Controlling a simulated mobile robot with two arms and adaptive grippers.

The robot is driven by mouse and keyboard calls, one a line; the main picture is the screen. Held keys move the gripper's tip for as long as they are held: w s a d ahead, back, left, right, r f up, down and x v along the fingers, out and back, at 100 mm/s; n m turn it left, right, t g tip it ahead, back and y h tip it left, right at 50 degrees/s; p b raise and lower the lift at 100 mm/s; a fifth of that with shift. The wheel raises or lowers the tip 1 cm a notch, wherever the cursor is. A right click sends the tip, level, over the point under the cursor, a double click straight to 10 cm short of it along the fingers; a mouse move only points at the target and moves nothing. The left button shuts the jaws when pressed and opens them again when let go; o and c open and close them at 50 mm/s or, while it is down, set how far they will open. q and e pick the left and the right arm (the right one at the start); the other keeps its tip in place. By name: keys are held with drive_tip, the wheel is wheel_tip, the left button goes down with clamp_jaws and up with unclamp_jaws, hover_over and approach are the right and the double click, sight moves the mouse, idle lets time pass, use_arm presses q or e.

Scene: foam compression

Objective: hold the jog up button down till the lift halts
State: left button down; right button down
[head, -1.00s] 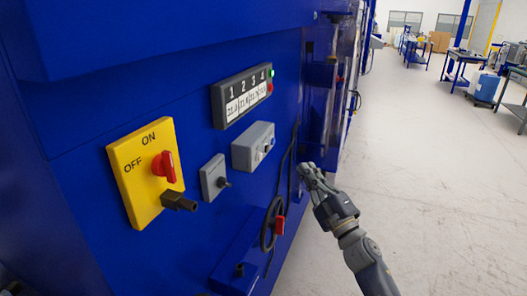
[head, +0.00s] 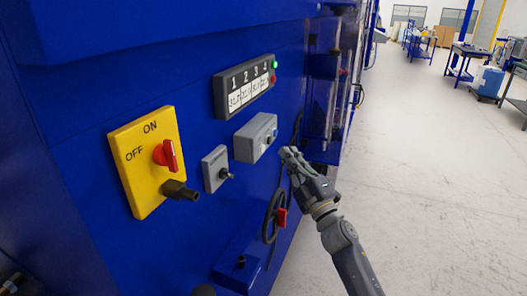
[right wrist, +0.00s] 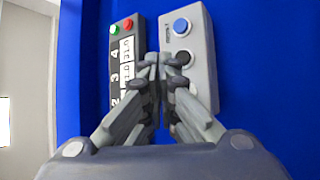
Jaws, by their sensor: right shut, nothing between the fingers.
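The grey button box (head: 250,140) is mounted on the blue machine wall. In the right wrist view the box (right wrist: 204,70) shows a blue button (right wrist: 181,26) and a black button (right wrist: 180,57), with more controls below partly hidden by my fingers. I cannot read which button is jog up. My right gripper (head: 288,154) is shut and empty, just right of the box in the head view and seemingly apart from it. In the right wrist view its closed fingertips (right wrist: 157,62) appear beside the black button. My left gripper is not in view.
A numbered display (head: 244,88) with green and red lights is above the box. A small grey switch (head: 215,169) and a yellow panel with a red ON/OFF knob (head: 146,160) are to its left. Open floor (head: 420,190) lies right.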

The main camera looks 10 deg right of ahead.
sight(262, 149)
drive_tip(key=shift+w+a+b, duration=0.2)
drive_tip(key=shift+w+a, duration=0.2)
drive_tip(key=shift+a, duration=0.2)
drive_tip(key=shift+w+a+b, duration=0.15)
drive_tip(key=shift+w+a, duration=0.25)
drive_tip(key=shift+a, duration=0.2)
drive_tip(key=shift+a, duration=0.1)
idle(0.5)
drive_tip(key=shift+w+a, duration=0.25)
drive_tip(key=shift+a, duration=0.05)
drive_tip(key=shift+w+a+b, duration=0.2)
drive_tip(key=shift+a+b, duration=0.15)
idle(5.6)
